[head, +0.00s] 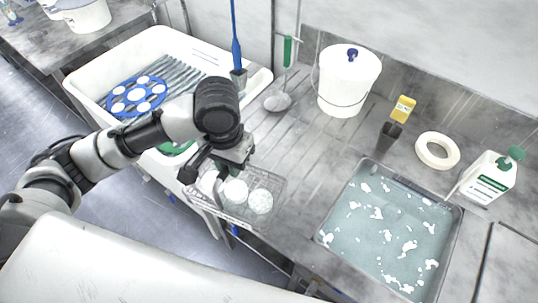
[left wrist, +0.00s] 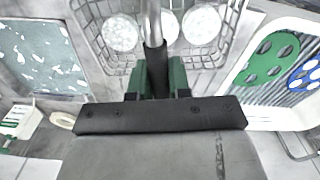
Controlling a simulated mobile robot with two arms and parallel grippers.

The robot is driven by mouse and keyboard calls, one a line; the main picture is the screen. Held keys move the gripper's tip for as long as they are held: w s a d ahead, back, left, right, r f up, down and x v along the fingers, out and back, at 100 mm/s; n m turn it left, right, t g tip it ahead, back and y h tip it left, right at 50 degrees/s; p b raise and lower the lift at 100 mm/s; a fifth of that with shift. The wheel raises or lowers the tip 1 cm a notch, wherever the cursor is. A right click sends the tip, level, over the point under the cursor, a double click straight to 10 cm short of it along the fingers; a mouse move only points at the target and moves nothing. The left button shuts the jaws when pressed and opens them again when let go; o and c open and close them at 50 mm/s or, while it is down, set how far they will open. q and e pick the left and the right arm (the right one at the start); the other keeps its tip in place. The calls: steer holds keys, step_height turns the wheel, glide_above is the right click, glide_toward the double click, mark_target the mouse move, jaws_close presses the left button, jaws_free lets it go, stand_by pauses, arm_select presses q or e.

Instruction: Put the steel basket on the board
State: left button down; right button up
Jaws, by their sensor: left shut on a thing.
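The steel basket (head: 273,184) is a wire mesh basket with several round white discs inside. In the head view it is at the counter's front edge, just right of the white sink. My left gripper (head: 222,174) is over its left part. In the left wrist view the gripper's green fingers (left wrist: 156,82) are shut on the basket's grey handle bar, and the basket (left wrist: 90,20) shows beyond them. I cannot tell whether the basket touches the surface below. The grooved drainboard (head: 288,143) lies behind the basket and is mostly bare. My right gripper is not in view.
A white sink (head: 88,84) at left holds a blue holed disc (head: 118,104) and a green one. A ladle (head: 277,101) and a white lidded bucket (head: 346,85) stand behind the drainboard. A water tray (head: 375,235), white ring (head: 437,151) and bottle (head: 489,178) are at right.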

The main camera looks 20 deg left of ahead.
arm_select(q)
steer(key=w+d+r+m+b, duration=0.1)
steer(key=w+d+r+m, duration=0.25)
steer(key=d+m, duration=0.5)
steer(key=w+d+r+m+b, duration=0.15)
steer(key=w+d+m, duration=0.35)
steer(key=m, duration=0.7)
steer(key=w+a+f+p, duration=0.3)
steer(key=a+f, duration=0.7)
steer(key=shift+a, duration=0.3)
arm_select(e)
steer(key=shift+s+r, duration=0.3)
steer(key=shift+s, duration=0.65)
arm_select(q)
steer(key=c, duration=1.1)
jaws_free()
steer(key=shift+f, duration=0.2)
steer(key=shift+o, duration=0.2)
step_height(320, 180, up, 12)
steer(key=b, duration=0.1)
steer(key=shift+r, duration=0.2)
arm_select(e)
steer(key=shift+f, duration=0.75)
